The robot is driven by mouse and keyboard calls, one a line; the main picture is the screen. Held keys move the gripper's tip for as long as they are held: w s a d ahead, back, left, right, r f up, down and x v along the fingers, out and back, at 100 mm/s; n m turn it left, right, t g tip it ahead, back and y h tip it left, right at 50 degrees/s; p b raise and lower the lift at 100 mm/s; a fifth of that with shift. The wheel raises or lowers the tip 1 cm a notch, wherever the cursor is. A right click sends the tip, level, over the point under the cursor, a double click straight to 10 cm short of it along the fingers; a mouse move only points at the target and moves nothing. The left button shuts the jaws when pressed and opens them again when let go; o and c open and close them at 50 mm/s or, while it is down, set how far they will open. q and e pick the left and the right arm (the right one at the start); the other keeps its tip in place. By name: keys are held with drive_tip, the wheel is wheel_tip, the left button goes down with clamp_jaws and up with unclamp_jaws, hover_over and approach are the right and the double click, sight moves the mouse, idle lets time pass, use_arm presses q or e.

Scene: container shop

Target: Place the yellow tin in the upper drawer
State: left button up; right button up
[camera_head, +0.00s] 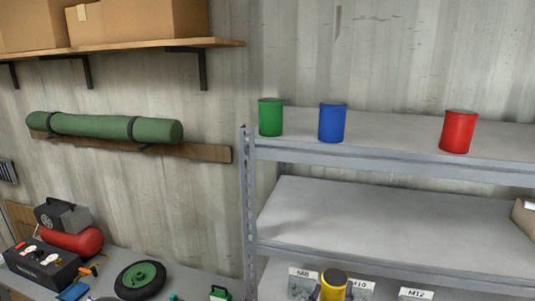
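A yellow tin (334,286) with a dark top shows at the bottom edge of the head view, in front of the lower shelf level, overlapping the M10 label. Its lower part is cut off by the frame. Small dark shapes lie beside it; I cannot tell whether they are fingertips or bin contents. I cannot tell what supports the tin. No drawer is recognisable in view; a grey metal shelving unit (390,155) is. Its top level holds a green tin (270,117), a blue tin (332,123) and a red tin (458,132). Neither gripper is clearly visible.
The middle shelf level (390,226) is mostly bare, with a cardboard box (524,216) at its right edge. Labelled bins (303,283) sit below. At left, a workbench (195,283) carries a wheel (140,280) and a compressor (72,240). Boxes (138,24) stand on a wall shelf.

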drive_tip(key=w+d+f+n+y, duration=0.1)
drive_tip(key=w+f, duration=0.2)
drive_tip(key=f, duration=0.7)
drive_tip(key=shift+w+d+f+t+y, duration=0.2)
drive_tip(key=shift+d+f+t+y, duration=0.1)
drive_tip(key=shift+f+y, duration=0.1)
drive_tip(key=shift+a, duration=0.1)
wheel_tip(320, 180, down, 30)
drive_tip(key=b, duration=3)
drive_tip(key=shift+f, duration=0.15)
